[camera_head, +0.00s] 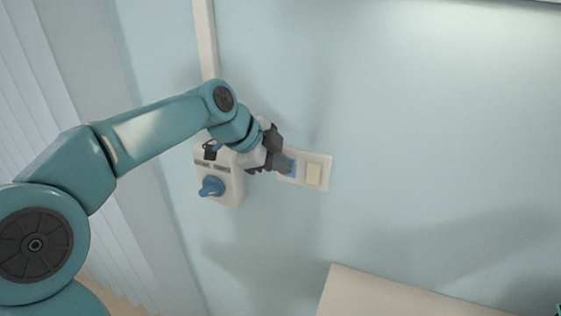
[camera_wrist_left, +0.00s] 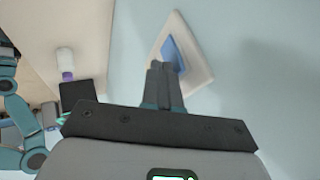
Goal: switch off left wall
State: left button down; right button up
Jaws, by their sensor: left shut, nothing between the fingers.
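A pale switch plate (camera_head: 320,160) is on the light blue wall, with a blue rocker (camera_head: 292,168) on its left and a cream rocker (camera_head: 313,175) on its right. My left gripper (camera_head: 287,163) is shut and empty, its fingertips at the blue rocker and partly covering it. In the left wrist view the shut fingers (camera_wrist_left: 163,68) point at the blue rocker (camera_wrist_left: 173,54) on its white plate (camera_wrist_left: 193,60). I cannot tell whether the tips touch it or how the rocker is tilted. My right gripper does not show.
A white wall box (camera_head: 232,182) with a blue rotary knob (camera_head: 211,187) is just left of the plate, close beneath my left wrist. A beige surface (camera_head: 400,296) juts in below. Pale slatted blinds (camera_head: 70,60) hang at the left. The wall right of the plate is clear.

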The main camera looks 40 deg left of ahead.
pick_arm(q)
jog(key=shift+w+r, duration=0.2)
jog(key=shift+w, duration=0.15)
jog(key=shift+w+a+r+p, duration=0.15)
jog(key=shift+r+p, duration=0.15)
jog(key=shift+r, duration=0.65)
jog(key=shift+w+f, duration=0.1)
jog(key=shift+f, duration=0.05)
